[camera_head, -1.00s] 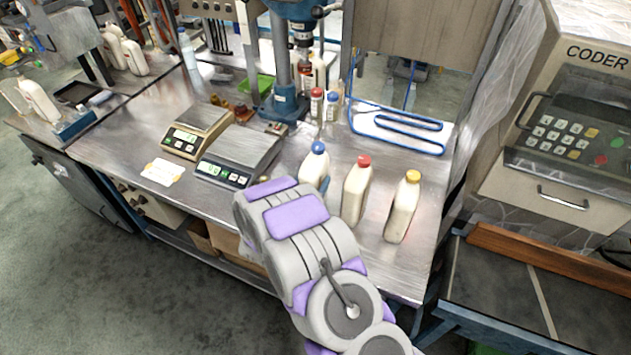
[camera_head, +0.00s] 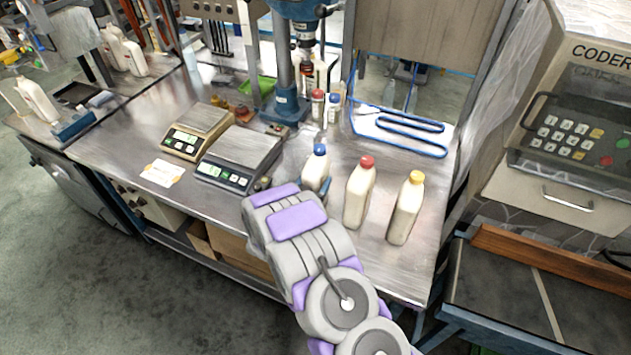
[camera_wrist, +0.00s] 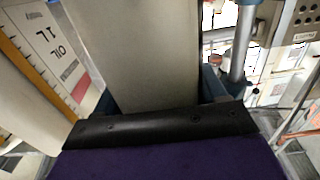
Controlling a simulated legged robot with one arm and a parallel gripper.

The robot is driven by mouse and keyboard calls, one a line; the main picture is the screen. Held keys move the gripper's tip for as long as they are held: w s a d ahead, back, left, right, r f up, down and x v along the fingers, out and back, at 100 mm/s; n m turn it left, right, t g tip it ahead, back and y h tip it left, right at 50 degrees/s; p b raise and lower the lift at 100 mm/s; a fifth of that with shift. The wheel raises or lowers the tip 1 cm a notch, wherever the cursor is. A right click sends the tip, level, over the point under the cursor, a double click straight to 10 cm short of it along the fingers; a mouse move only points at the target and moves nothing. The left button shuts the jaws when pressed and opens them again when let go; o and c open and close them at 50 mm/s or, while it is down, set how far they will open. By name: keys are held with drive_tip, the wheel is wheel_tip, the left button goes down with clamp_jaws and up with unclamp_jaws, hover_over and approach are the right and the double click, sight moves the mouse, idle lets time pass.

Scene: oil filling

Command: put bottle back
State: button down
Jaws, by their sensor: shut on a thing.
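A white bottle with a blue cap (camera_head: 317,168) is partly hidden behind my arm in the head view, at the left end of a row. My gripper is mostly hidden there by my own arm. In the wrist view my gripper (camera_wrist: 160,124) shows as a black finger edge across a pale, smooth surface, and it is shut on the blue-capped bottle. I cannot tell whether the bottle's base touches the bench. A white bottle with a red cap (camera_head: 359,195) and one with a yellow cap (camera_head: 405,212) stand upright to its right.
Two scales (camera_head: 240,158) (camera_head: 198,131) stand on the metal bench to the left. A blue drill-press column (camera_head: 286,80) with small bottles (camera_head: 325,106) beside it is behind. A blue-edged rack (camera_head: 398,126) lies at the back right. The bench front right of the yellow-capped bottle is clear.

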drive_tip(key=shift+c, duration=1.7)
unclamp_jaws()
drive_tip(key=shift+a, duration=0.15)
drive_tip(key=shift+o, duration=1.3)
drive_tip(key=shift+d, duration=0.35)
drive_tip(key=shift+r, duration=0.1)
drive_tip(key=p+v, duration=0.1)
drive_tip(key=v, duration=1.1)
drive_tip(key=shift+p, duration=0.4)
drive_tip(key=shift+a, duration=0.1)
